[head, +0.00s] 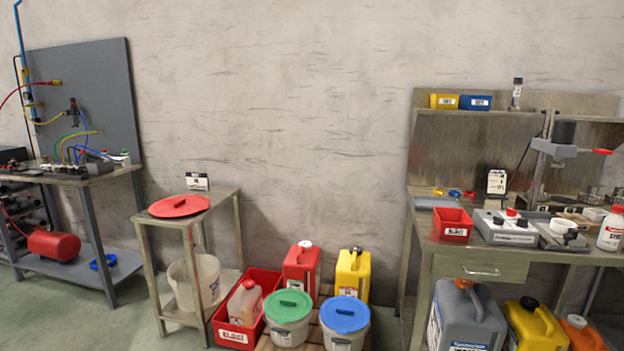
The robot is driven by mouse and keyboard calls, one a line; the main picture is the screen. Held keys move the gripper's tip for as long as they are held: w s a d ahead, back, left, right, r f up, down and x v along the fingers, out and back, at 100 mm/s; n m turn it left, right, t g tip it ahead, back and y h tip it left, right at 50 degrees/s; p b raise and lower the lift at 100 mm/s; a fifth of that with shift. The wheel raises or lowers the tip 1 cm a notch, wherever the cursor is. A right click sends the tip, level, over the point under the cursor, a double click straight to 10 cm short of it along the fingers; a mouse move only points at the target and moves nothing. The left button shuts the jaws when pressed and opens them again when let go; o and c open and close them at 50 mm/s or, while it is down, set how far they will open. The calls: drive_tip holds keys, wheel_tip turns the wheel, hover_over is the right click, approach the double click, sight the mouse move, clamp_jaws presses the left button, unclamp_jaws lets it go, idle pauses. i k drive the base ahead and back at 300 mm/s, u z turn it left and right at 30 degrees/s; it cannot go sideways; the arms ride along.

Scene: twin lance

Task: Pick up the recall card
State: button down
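Two cards show in the head view, and I cannot tell which is the recall card because their print is too small to read. One dark-and-white card (197,181) stands upright at the back of the small side table (222,202), behind a red round lid. The other, a white card with black marks (496,181), stands upright on the right workbench behind the grey devices. My gripper is not in view.
The right workbench (432,247) holds a red bin (453,225), grey devices (504,228), a press (563,150) and a white bottle (611,229). Buckets, canisters and a red crate (262,283) crowd the floor between the tables. A left bench (75,180) carries hoses.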

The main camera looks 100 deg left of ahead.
sight(195, 181)
drive_tip(key=u, duration=4.1)
drive_tip(key=i, duration=1.05)
drive_tip(key=u, duration=0.65)
drive_tip(key=i, duration=1.2)
drive_tip(key=u, duration=0.65)
drive_tip(key=i, duration=1.5)
drive_tip(key=z, duration=0.75)
drive_tip(key=i, duration=0.9)
drive_tip(key=z, duration=1.25)
drive_tip(key=i, duration=0.5)
drive_tip(key=z, duration=0.35)
